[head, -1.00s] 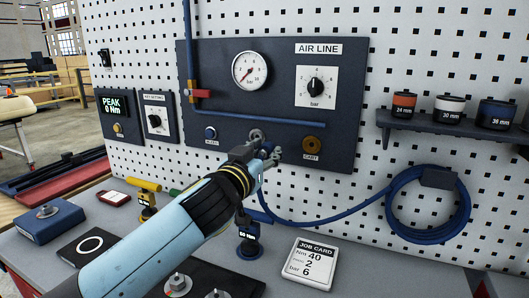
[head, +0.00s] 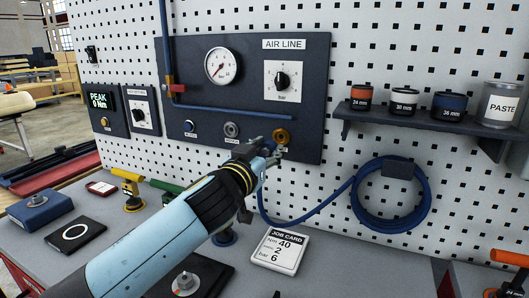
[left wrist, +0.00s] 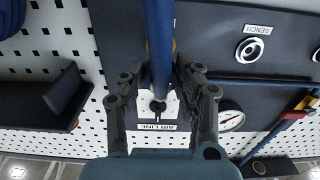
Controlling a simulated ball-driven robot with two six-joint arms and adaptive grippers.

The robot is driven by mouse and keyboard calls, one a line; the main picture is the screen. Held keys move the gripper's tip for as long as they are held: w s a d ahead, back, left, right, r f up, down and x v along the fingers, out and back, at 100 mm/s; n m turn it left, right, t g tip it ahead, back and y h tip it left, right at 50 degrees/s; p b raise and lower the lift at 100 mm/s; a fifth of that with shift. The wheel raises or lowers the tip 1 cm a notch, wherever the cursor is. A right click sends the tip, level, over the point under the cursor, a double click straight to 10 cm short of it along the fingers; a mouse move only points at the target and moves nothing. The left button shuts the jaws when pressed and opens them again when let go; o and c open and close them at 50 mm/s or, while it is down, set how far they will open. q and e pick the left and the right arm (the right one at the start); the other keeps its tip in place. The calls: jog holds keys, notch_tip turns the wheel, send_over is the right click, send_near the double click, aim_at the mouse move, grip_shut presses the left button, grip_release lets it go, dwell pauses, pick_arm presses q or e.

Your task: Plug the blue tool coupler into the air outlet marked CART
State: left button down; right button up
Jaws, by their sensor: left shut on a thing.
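The air outlet marked CART (head: 281,135) is the brass round fitting at the lower right of the dark air panel. Its label is partly covered by my gripper. My left gripper (head: 268,158) is just below and left of it, shut on the blue tool coupler (left wrist: 158,50), which runs between the fingers in the left wrist view. The coupler is mostly hidden by the fingers in the head view. Whether its tip touches the outlet cannot be told. The grey BENCH outlet (head: 231,130) is left of CART and also shows in the left wrist view (left wrist: 247,50). My right gripper is not in view.
A blue hose coil (head: 391,225) hangs on the pegboard at right, its hose leading to my gripper. A shelf (head: 420,128) with sockets and a paste jar is above it. The job card (head: 278,248) and tools lie on the bench below.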

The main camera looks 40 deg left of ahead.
aim_at(272, 145)
pick_arm(q)
jog(key=x, duration=0.3)
jog(key=shift+w, duration=0.15)
jog(key=shift+w+a, duration=0.2)
jog(key=shift+w, duration=0.3)
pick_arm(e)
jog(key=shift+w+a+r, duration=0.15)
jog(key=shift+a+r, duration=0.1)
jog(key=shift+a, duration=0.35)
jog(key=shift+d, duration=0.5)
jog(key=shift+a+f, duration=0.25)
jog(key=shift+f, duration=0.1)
pick_arm(q)
jog(key=shift+b, duration=0.35)
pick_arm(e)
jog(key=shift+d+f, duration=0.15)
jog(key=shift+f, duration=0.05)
pick_arm(q)
jog(key=shift+w+a, duration=0.1)
jog(key=shift+w, duration=0.35)
dwell(0.5)
jog(key=c, duration=0.9)
grip_release()
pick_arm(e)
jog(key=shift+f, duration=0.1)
